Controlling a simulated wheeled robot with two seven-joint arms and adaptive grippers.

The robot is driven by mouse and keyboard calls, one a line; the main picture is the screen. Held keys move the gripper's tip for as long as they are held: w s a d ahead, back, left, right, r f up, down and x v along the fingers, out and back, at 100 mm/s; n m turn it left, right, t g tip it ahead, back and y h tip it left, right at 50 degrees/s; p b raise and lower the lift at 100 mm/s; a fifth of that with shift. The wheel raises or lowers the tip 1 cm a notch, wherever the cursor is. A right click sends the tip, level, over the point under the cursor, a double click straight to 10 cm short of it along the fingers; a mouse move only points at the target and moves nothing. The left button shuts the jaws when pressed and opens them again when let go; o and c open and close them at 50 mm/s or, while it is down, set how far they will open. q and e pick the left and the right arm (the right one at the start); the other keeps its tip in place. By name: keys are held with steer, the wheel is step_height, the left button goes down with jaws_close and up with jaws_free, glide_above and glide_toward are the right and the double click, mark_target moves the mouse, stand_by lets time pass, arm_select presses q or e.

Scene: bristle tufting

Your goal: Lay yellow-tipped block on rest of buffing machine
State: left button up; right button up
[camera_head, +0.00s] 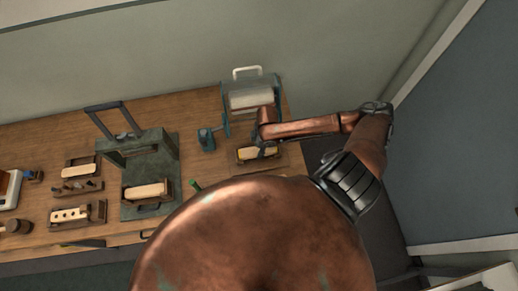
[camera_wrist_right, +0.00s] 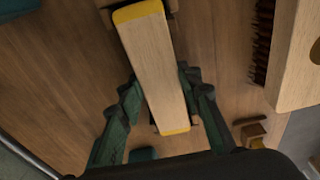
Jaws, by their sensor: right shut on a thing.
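The yellow-tipped block (camera_wrist_right: 155,65) is a pale wooden bar with yellow ends. My right gripper (camera_wrist_right: 160,88) has its green fingers shut on the long sides of the block. In the head view my right gripper (camera_head: 267,149) reaches down over the block (camera_head: 248,154), which is at a dark wooden holder in front of the buffing machine; whether the block is lifted from it I cannot tell. The buffing machine (camera_head: 252,97) has a teal frame, a pale roller and a white handle on top. My arm hides its lower right part. My left gripper is not in view.
A green-grey press (camera_head: 160,145) with a dark handle stands left of the machine, with a pale block in it. Wooden trays (camera_head: 88,212) with blocks and pegs lie farther left. A bristled wooden piece (camera_wrist_right: 292,75) is at the right of the wrist view. A wall runs behind the table.

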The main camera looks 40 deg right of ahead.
steer(key=o, duration=1.3)
steer(key=shift+o, duration=0.9)
steer(key=shift+o, duration=1.4)
steer(key=shift+s+d+r+p, duration=0.1)
steer(key=shift+d+r+p, duration=0.05)
steer(key=shift+r+p, duration=1.3)
steer(key=shift+s+d+r+p, duration=0.1)
steer(key=shift+d+r+p, duration=0.05)
steer(key=shift+r+p, duration=1.3)
steer(key=shift+s+d+r+p, duration=0.15)
steer(key=shift+r+p, duration=0.9)
steer(key=shift+p, duration=0.7)
steer(key=shift+w, duration=0.1)
